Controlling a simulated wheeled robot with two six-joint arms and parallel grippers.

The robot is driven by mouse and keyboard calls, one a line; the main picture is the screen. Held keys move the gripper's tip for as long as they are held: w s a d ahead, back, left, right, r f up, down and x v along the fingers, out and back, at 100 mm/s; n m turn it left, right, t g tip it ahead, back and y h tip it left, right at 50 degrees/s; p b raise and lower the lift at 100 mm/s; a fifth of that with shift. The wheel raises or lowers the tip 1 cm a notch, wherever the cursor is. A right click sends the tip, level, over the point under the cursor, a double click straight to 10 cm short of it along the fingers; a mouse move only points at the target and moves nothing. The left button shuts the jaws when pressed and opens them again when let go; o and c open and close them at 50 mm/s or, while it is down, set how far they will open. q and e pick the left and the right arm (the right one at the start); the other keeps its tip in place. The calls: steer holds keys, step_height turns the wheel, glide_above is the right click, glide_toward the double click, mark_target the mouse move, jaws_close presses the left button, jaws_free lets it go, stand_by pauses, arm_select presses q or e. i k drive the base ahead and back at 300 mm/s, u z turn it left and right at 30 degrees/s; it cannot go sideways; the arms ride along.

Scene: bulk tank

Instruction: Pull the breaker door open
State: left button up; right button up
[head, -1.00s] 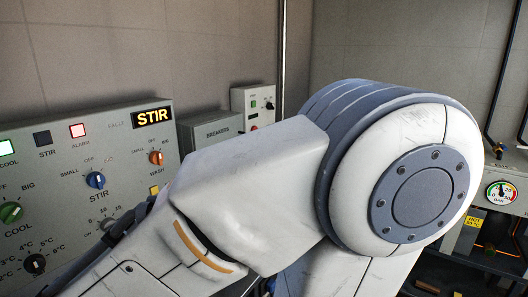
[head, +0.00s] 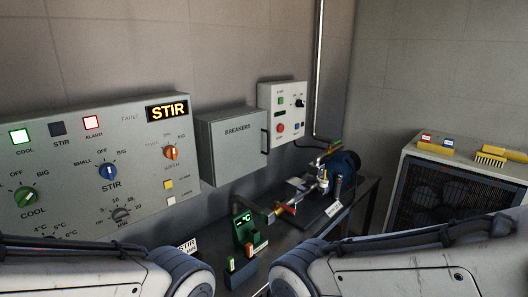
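The grey breaker box, labelled BREAKERS (head: 230,148), hangs on the wall in the middle of the head view. Its door looks shut. A dark vertical handle (head: 264,139) stands at the door's right edge. My two arms come in along the bottom edge, one at the left and one at the right, well below the box. Neither gripper shows in the view, so I cannot see what they hold or whether they are open.
A large control panel (head: 95,165) with a lit STIR sign stands left of the box. A small switch box (head: 284,115) hangs to its right. Below are a bench with a pump (head: 340,170) and a green display unit (head: 244,230). A vented unit (head: 440,190) stands at right.

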mark_target(239, 150)
steer(key=k, duration=1.3)
steer(key=z, duration=0.65)
steer(key=i, duration=1.95)
steer(key=u, duration=0.8)
